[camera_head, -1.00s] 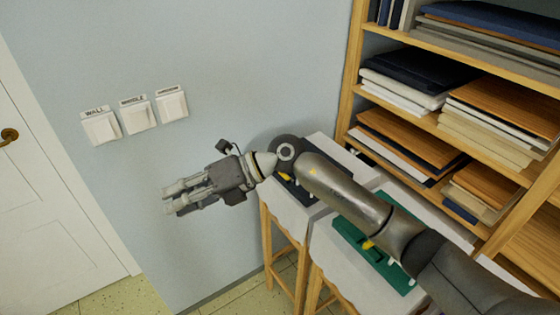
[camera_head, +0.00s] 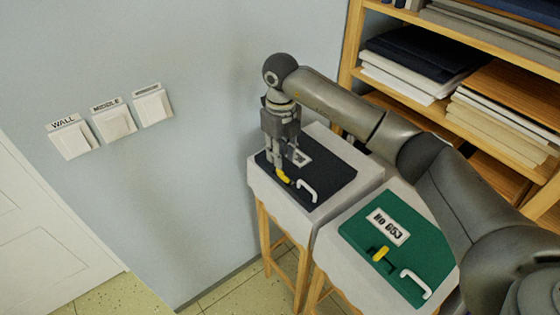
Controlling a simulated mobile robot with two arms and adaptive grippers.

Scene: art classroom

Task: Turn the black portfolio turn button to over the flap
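The black portfolio (camera_head: 334,175) lies flat on a light-topped stand close to the wall. Its yellow turn button (camera_head: 283,176) sits near the front edge, left of a white handle (camera_head: 308,192). My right gripper (camera_head: 279,168) points down over the portfolio, with its fingertips right by the button. The fingers hide part of the button and of a white label behind it. I cannot tell whether the fingers touch the button or how far apart they are. My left gripper is not in view.
A green portfolio (camera_head: 349,229) with a label, yellow turn button (camera_head: 381,254) and white handle lies on the neighbouring stand (camera_head: 328,251). Wooden shelves (camera_head: 457,118) with stacked boards stand behind at right. Three labelled wall switches (camera_head: 113,123) are at left.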

